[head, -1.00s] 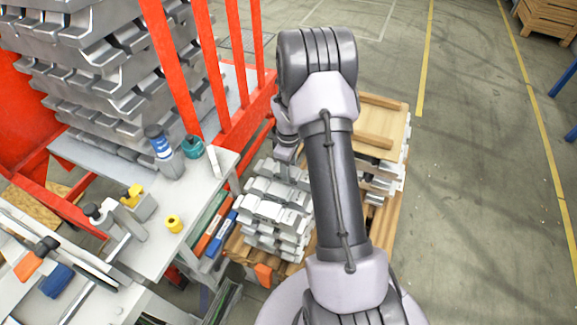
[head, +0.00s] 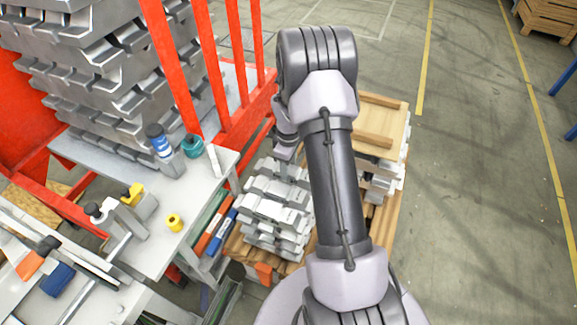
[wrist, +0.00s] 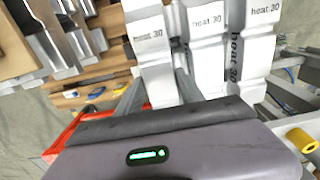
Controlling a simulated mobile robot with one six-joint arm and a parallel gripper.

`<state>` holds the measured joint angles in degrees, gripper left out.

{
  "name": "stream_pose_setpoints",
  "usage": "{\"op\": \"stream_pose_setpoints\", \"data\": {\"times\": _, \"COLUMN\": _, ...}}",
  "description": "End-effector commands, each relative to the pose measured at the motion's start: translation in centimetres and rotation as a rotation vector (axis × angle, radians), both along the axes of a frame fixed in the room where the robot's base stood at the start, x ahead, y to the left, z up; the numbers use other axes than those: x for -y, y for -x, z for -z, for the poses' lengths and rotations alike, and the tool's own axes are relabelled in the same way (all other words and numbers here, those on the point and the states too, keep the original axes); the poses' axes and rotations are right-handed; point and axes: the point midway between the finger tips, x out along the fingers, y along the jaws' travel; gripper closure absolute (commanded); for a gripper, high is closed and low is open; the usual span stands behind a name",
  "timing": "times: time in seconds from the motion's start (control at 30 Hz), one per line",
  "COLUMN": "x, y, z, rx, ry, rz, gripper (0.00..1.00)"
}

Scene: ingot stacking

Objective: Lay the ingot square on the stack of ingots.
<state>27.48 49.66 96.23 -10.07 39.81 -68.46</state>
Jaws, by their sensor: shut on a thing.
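My gripper (wrist: 158,92) is shut on a pale grey ingot (wrist: 154,62) marked "heat 30", its two dark fingers on either side of it. The ingot stack (head: 268,212) stands on a wooden pallet left of my arm in the head view. In the wrist view, marked stack ingots (wrist: 207,55) lie side by side to the right of the held ingot, roughly parallel to it. I cannot tell whether the held ingot touches the layer beneath. In the head view my gripper (head: 287,150) is over the far end of the stack, its fingertips mostly hidden.
A wooden board (head: 380,112) lies on more ingots right of my arm. A red rack (head: 245,125) and a grey bench (head: 140,235) with bottles and tools stand left. A large ingot pile (head: 100,70) rises behind. Open floor (head: 480,200) lies right.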

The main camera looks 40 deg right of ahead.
Motion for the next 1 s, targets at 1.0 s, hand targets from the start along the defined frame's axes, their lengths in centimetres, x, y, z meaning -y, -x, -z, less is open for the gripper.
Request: {"op": "stream_pose_setpoints", "data": {"times": 1.0, "x": 0.0, "y": -0.1, "z": 1.0, "rx": 0.002, "ry": 0.001, "rz": 0.0, "gripper": 1.0}}
